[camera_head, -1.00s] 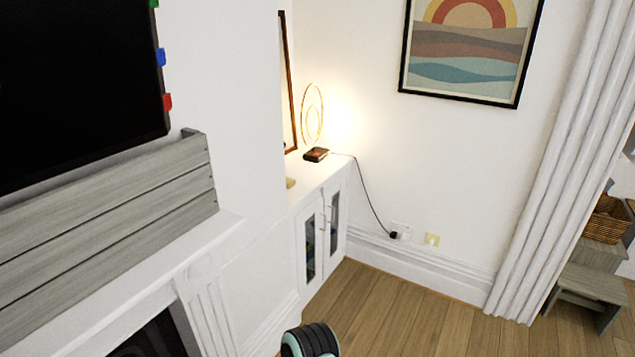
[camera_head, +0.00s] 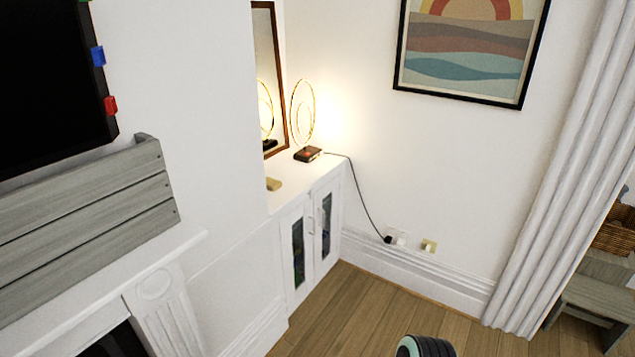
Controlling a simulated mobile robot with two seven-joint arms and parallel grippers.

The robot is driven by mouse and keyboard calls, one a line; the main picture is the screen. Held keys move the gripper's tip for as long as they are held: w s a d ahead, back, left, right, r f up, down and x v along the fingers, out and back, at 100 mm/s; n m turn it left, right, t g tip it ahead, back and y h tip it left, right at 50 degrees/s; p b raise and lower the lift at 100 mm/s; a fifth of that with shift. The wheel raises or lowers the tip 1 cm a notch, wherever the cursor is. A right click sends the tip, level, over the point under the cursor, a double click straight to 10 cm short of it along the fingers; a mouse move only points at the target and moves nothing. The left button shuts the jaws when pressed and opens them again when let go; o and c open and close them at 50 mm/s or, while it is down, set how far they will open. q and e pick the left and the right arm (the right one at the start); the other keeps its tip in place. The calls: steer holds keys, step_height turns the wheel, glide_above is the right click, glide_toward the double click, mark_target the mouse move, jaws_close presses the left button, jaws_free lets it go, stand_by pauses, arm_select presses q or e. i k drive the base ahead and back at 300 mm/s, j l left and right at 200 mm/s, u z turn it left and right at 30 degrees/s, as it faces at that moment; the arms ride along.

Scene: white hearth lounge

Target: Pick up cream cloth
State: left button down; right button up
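A small cream-tan item (camera_head: 273,184) lies on top of the white cabinet, near its left end beside the wall corner. Neither of my grippers is in view. A dark ribbed part with a pale green ring, seemingly of my own arm, shows at the bottom edge.
The white cabinet (camera_head: 307,246) has glass doors. A lit ring lamp (camera_head: 307,154) and a framed mirror (camera_head: 268,60) stand on it, with a cord trailing right. The fireplace mantel (camera_head: 100,285) juts out at left. The wooden floor (camera_head: 355,315) before the cabinet is clear.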

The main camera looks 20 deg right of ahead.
mark_target(272, 185)
steer(key=l+z, duration=0.3)
steer(key=u, duration=1.35)
steer(key=z, duration=1.35)
steer(key=i+l+u, duration=0.15)
steer(key=i+l, duration=0.55)
steer(key=i+l+u, duration=0.1)
steer(key=i+l, duration=0.5)
steer(key=l, duration=0.15)
